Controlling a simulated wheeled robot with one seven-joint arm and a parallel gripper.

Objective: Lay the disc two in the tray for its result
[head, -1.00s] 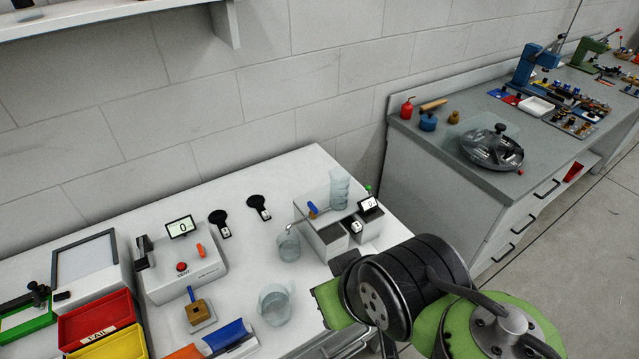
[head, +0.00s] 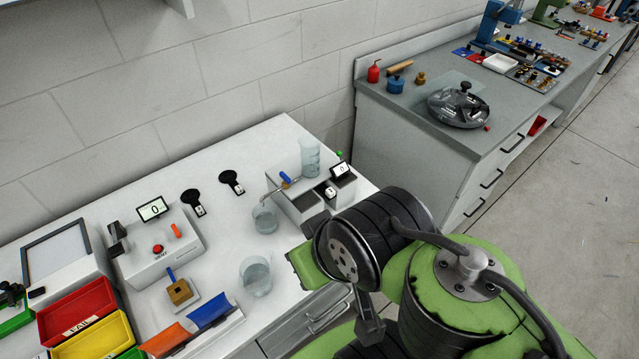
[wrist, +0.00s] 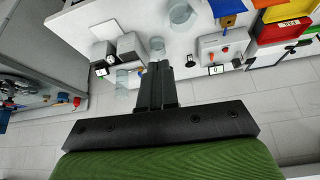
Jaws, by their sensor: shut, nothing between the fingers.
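I cannot pick out disc two for certain. Two black round-headed pieces with small white labels, one (head: 193,201) left and one (head: 231,181) right, lie flat on the white bench. My gripper (wrist: 158,68) is shut and empty, in the air off the bench's front edge.
A white box with display and red button (head: 157,250) stands mid-bench. A blue-and-orange holder (head: 200,322) lies at the front. A grey cabinet (head: 430,130) stands beyond a gap.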

